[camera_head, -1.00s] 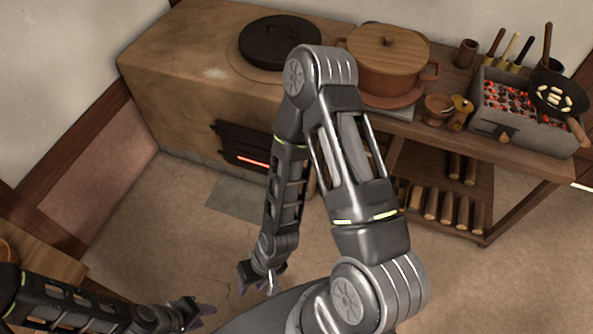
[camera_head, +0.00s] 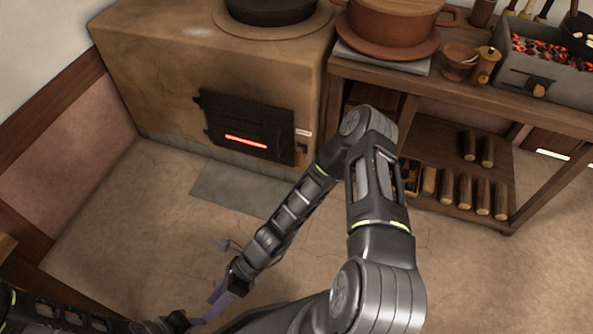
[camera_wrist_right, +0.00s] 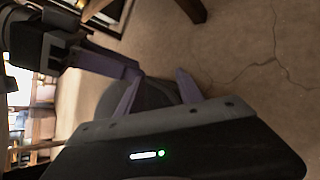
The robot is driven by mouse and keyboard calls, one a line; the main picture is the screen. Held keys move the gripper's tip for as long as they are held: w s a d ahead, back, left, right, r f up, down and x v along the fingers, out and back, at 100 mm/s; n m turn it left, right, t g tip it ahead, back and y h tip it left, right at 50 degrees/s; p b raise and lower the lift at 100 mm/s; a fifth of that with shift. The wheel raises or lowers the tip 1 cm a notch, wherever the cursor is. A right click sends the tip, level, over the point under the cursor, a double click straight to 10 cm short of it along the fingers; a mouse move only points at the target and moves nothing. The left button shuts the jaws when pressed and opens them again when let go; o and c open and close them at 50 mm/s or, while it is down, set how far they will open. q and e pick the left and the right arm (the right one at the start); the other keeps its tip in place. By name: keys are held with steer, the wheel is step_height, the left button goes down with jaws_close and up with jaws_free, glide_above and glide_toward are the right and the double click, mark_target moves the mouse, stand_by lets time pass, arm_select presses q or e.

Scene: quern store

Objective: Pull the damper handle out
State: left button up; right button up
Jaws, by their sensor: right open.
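The clay stove (camera_head: 230,75) stands at the back left, with a dark fire door (camera_head: 248,125) and a glowing slot. A small dark fitting (camera_head: 303,148) sits on its front right of the door, under a pale label. I cannot tell which of these is the damper handle. My right gripper (camera_head: 218,292) hangs low over the floor, well away from both; in the right wrist view (camera_wrist_right: 158,82) its purple fingers are apart and empty. My left gripper (camera_head: 195,322) is at the bottom edge, partly cut off.
A wooden bench (camera_head: 450,88) right of the stove bears a lidded pot (camera_head: 395,25), a small cup (camera_head: 459,62) and the charcoal grill (camera_head: 535,70). Split logs (camera_head: 465,190) lie on its lower shelf. A grey floor slab (camera_head: 240,190) lies before the stove; the floor around is clear.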

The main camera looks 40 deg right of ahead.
steer(key=w+d+m+t+y+b, duration=0.15)
steer(key=w+m+t, duration=0.25)
steer(key=w+m, duration=0.45)
steer(key=w+d+m+t+y+b, duration=0.1)
steer(key=w+d+m+t, duration=0.3)
steer(key=w+m, duration=0.45)
steer(key=w+d+m+t+h+b, duration=0.1)
steer(key=w+d+m+t+h, duration=0.2)
steer(key=w+d+m+t, duration=0.55)
arm_select(q)
step_height(320, 180, down, 9)
steer(key=b, duration=0.3)
steer(key=shift+w+a+f, duration=0.15)
steer(key=shift+w+a, duration=0.15)
steer(key=shift+w, duration=0.05)
arm_select(e)
steer(key=d+f+m+h, duration=0.2)
steer(key=d+m+h, duration=0.6)
steer(key=d+m, duration=0.4)
steer(key=d+f+m+h, duration=0.3)
steer(key=d+m+h, duration=0.5)
steer(key=d, duration=1.3)
steer(key=m, duration=0.4)
steer(key=shift+s+m+h, duration=0.35)
steer(key=shift+f+t, duration=0.1)
steer(key=shift+t, duration=0.15)
